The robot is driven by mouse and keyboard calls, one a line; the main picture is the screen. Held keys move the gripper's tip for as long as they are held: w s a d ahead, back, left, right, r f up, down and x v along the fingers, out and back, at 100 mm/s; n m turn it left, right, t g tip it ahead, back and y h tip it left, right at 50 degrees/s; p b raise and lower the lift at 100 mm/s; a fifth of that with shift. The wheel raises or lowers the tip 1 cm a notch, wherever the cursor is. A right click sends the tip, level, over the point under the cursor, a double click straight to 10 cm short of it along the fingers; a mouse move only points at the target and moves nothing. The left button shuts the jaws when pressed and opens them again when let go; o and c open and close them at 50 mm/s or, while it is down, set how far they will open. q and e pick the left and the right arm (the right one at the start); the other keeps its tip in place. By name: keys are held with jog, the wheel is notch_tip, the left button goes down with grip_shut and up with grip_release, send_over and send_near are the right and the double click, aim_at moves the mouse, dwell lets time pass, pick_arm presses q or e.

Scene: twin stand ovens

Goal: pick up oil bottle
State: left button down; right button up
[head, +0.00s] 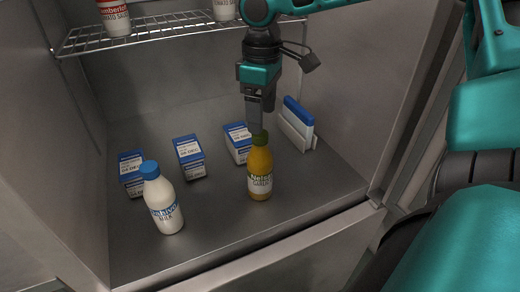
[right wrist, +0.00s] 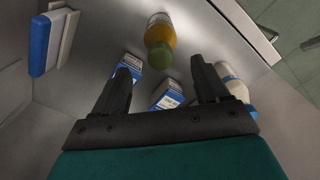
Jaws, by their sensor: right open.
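The yellow-orange bottle with a green cap, which I take for the oil bottle (head: 261,172), stands upright on the floor of the metal compartment in the head view. It also shows in the right wrist view (right wrist: 160,38), cap toward the camera, beyond the fingertips. My right gripper (head: 256,128) points down right at the cap in the head view. In the right wrist view the right gripper (right wrist: 163,75) has its two fingers spread and empty. I cannot tell whether a finger touches the cap. My left gripper is not in view.
A white milk bottle with a blue cap (head: 164,202) stands at front left. Several blue-and-white boxes (head: 189,157) stand behind. A blue-and-white upright item (head: 297,125) is near the right wall. A wire shelf (head: 150,36) with bottles hangs above. The front floor is clear.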

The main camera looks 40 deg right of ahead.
aim_at(261, 140)
notch_tip(261, 140, down, 8)
jog(key=shift+w, duration=0.1)
dwell(0.4)
grip_shut()
dwell(0.6)
